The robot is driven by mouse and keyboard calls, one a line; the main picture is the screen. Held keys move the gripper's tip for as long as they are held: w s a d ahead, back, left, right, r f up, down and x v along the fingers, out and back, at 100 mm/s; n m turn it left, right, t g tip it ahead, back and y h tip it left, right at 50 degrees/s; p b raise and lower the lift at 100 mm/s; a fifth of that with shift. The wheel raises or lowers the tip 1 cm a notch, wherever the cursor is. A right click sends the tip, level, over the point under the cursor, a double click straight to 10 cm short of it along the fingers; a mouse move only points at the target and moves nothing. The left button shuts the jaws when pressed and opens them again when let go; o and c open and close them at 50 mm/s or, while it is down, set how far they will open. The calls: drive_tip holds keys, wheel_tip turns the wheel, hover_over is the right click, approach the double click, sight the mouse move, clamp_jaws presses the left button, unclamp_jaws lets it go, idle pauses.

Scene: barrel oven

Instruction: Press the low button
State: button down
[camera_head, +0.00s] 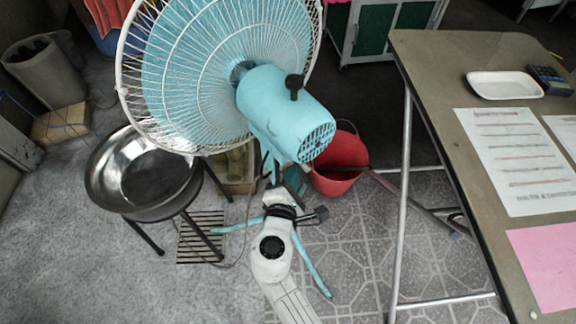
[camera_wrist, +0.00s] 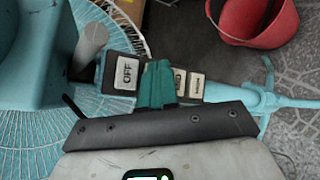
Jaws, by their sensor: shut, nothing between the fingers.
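The blue fan (camera_head: 285,110) stands in the middle of the head view, its motor housing facing me. In the wrist view its dark button panel (camera_wrist: 117,68) carries a row of pale buttons. The OFF button (camera_wrist: 127,73) is clear to read. Two more buttons show to the right, a partly covered one (camera_wrist: 180,81) and an end one (camera_wrist: 197,85); I cannot read their labels for certain. My gripper (camera_wrist: 157,68) is shut and empty, its teal fingers over the row just right of OFF. They hide whatever lies behind them; contact cannot be told. No low label is readable.
A red bucket (camera_head: 338,170) stands behind the fan on the right. A metal basin on legs (camera_head: 100,180) is at left. A table (camera_head: 430,70) with papers and a white tray (camera_head: 504,85) fills the right side. Tiled floor between fan and table is partly free.

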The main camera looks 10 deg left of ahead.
drive_tip(key=shift+s+d, duration=0.15)
drive_tip(key=shift+s+d, duration=0.45)
idle(0.3)
drive_tip(key=s+d+p, duration=0.1)
drive_tip(key=s+d, duration=0.2)
drive_tip(key=shift+s+d, duration=0.3)
idle(0.7)
